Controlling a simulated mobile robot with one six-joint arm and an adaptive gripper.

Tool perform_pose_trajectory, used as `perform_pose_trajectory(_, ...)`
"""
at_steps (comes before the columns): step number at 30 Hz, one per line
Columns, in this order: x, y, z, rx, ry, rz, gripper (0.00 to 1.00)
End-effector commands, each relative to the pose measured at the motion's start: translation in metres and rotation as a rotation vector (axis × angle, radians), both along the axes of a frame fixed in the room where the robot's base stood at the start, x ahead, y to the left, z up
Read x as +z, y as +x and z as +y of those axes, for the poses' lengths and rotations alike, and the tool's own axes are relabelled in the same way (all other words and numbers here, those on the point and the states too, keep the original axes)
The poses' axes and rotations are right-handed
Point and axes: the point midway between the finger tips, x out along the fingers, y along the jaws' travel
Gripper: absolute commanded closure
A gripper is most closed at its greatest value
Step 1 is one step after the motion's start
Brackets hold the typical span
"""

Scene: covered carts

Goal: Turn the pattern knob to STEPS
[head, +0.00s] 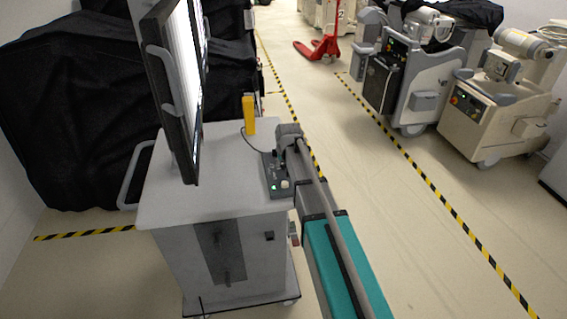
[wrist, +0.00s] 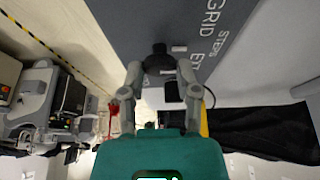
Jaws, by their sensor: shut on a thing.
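The control box (head: 272,184) is dark, with a small green light, and lies on the right edge of the white cart top. My gripper (head: 283,150) is over its far end. In the wrist view my gripper (wrist: 160,68) has its two fingers closed on a dark knob (wrist: 158,50) on the grey panel (wrist: 135,20). The panel letters GRID, STEPS and part of another word show to the right of the knob. The knob's pointer direction cannot be told, and the fingers partly hide it.
A monitor (head: 178,80) stands upright on the cart (head: 165,200), left of the box. A yellow upright piece (head: 248,114) stands behind the box.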

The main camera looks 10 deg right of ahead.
Motion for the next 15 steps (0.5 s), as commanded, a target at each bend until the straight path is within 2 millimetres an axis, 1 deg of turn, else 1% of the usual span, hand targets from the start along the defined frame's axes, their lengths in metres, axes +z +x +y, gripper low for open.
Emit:
perform_pose_trajectory(5,-0.0009,-0.0020,-0.0001,0.002,-0.001,0.007,1.00)
perform_pose_trajectory(6,-0.0009,-0.0020,-0.0001,0.002,-0.001,0.006,0.51)
perform_pose_trajectory(10,-0.0007,-0.0015,0.0000,0.002,-0.001,0.005,0.27)
perform_pose_trajectory(11,-0.0007,-0.0013,0.0001,0.002,-0.001,0.004,0.24)
perform_pose_trajectory(15,-0.0004,-0.0010,0.0003,0.002,0.000,0.003,0.24)
